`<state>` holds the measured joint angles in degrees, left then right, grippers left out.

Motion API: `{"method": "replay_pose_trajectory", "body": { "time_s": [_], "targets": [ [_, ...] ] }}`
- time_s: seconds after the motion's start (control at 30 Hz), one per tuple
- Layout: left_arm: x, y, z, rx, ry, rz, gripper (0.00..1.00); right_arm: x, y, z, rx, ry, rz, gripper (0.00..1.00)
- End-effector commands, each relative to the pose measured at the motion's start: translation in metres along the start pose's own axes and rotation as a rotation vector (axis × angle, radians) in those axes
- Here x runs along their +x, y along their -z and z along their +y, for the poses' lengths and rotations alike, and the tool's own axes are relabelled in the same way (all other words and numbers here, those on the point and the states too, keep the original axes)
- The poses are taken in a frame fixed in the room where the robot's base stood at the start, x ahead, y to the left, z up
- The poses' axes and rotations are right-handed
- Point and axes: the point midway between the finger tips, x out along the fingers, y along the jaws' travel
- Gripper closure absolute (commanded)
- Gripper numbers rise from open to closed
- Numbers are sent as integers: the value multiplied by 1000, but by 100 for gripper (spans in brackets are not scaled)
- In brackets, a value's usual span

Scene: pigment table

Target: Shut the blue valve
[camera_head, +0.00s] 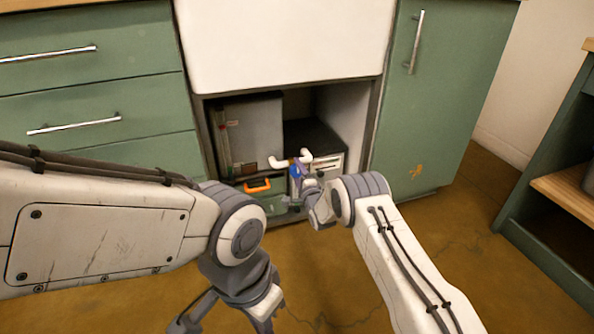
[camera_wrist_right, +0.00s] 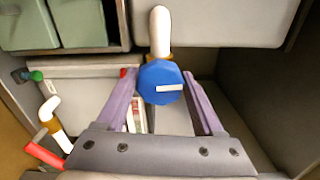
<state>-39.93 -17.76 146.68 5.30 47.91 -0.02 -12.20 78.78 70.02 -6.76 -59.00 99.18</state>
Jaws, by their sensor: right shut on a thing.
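The blue valve (camera_wrist_right: 160,72) is an eight-sided knob with a white bar, below the end of a white pipe (camera_wrist_right: 159,30). In the right wrist view the bar lies nearly level, across the pipe's upright line. My right gripper (camera_wrist_right: 162,88) has its two fingers on either side of the knob and is shut on it. In the head view the valve is a small blue patch (camera_head: 296,171) in the open cabinet, partly hidden by my right gripper (camera_head: 304,187). My left gripper (camera_head: 225,318) hangs low at the bottom edge, fingers apart and empty.
The open cabinet (camera_head: 376,110) sits under a white sink front (camera_head: 285,45). Inside are a grey box (camera_head: 255,125), an orange handle (camera_head: 257,186) and white pipe elbows (camera_head: 305,155). A red handle (camera_wrist_right: 45,155) and green knob (camera_wrist_right: 36,76) lie left in the wrist view.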

Motion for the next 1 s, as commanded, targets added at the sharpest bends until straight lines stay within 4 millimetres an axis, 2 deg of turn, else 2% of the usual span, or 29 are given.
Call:
{"method": "replay_pose_trajectory", "body": {
  "time_s": [0.3,0.77,0.8,0.87,1.0],
  "targets": [
    [-3,0,0,0,0,0,100,-1,0,2,100,-4,-1,86],
    [-3,0,0,0,0,0,100,-1,0,2,115,-4,0,86],
    [-3,0,0,0,0,0,100,-1,0,2,115,-4,0,27],
    [-3,0,0,0,0,0,100,-1,0,2,115,-4,0,4],
    [-3,0,0,0,0,0,100,0,0,1,114,-2,0,4]
  ]
}}
